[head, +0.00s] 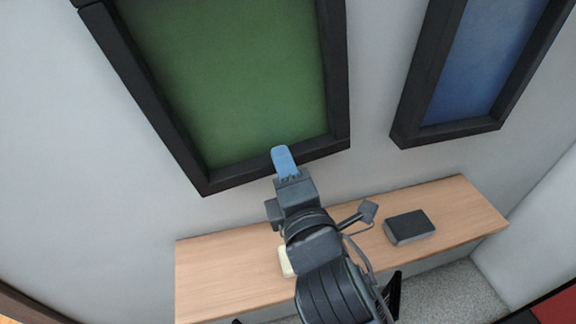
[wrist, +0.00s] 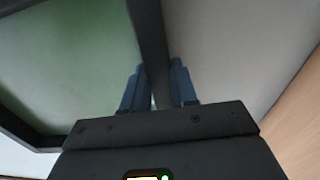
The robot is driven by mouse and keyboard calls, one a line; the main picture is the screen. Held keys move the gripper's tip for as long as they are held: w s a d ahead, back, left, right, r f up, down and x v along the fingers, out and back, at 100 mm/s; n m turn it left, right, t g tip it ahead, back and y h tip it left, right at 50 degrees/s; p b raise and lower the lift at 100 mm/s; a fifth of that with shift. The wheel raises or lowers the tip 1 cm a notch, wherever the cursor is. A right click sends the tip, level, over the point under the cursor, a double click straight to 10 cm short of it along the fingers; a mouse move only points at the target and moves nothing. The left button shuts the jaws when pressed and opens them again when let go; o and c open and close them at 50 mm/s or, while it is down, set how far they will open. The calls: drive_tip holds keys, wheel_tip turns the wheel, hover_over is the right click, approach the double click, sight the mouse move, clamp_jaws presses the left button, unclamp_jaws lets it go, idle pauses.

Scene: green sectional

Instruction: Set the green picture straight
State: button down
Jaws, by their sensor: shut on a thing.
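The green picture (head: 230,75), in a thick black frame, hangs on the wall at the top left of the head view. Its bottom edge slopes up to the right more steeply than the blue picture's edge and the shelf edge, so it looks tilted. My gripper (head: 284,160) is at the bottom rail, right of its middle. In the wrist view, the blue fingers of my gripper (wrist: 159,88) stand on either side of the black rail, shut on it. The green panel (wrist: 75,60) fills the left there. The exact contact is partly hidden.
A blue picture (head: 480,65) in a black frame hangs to the right. A wooden tabletop (head: 220,275) runs along the wall below, bearing a dark box (head: 408,227) and a pale object (head: 285,262) partly behind my arm. Bare wall lies left of the green picture.

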sight(253, 175)
drive_tip(key=shift+m, duration=0.9)
drive_tip(key=a+b, duration=0.2)
drive_tip(key=a, duration=0.1)
drive_tip(key=s+a+f+b, duration=0.1)
drive_tip(key=shift+s+a+f, duration=0.1)
drive_tip(key=shift+a, duration=0.05)
drive_tip(key=shift+s+a+b, duration=0.15)
drive_tip(key=shift+a+b, duration=0.2)
drive_tip(key=c, duration=0.9)
unclamp_jaws()
drive_tip(key=shift+r, duration=0.2)
drive_tip(key=shift+b+v, duration=0.45)
drive_tip(key=shift+v, duration=3.45)
